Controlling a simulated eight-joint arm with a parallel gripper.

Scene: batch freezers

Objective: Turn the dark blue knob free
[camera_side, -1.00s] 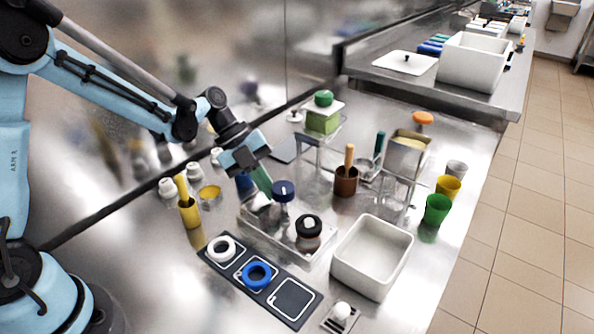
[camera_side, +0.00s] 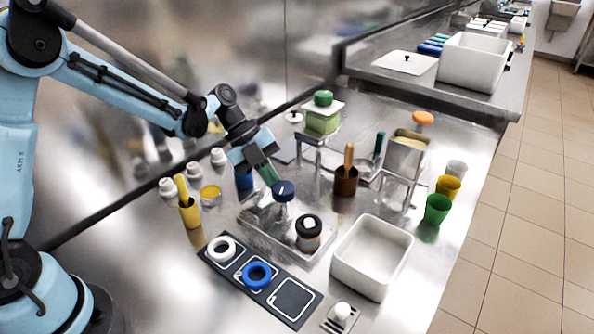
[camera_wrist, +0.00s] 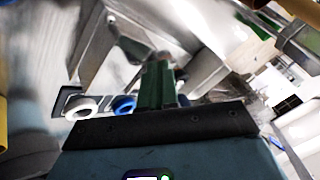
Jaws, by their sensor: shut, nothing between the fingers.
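The dark blue knob (camera_side: 283,190) sits upright on a metal fitting in a shallow metal tray (camera_side: 262,238) in the side view. My gripper (camera_side: 272,178) has green fingers, held together with nothing visible between them. It comes down at a slant from the upper left, its tips just behind and left of the knob. I cannot tell whether they touch it. In the wrist view the shut green fingers (camera_wrist: 155,85) fill the middle. A small dark blue patch just right of them may be the knob, mostly hidden.
In front, a dark mat (camera_side: 293,300) carries a white ring (camera_side: 221,238) and a blue ring (camera_side: 257,265). A white bin (camera_side: 345,270), a brown cup (camera_side: 346,184) and a yellow cup (camera_side: 190,213) stand around.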

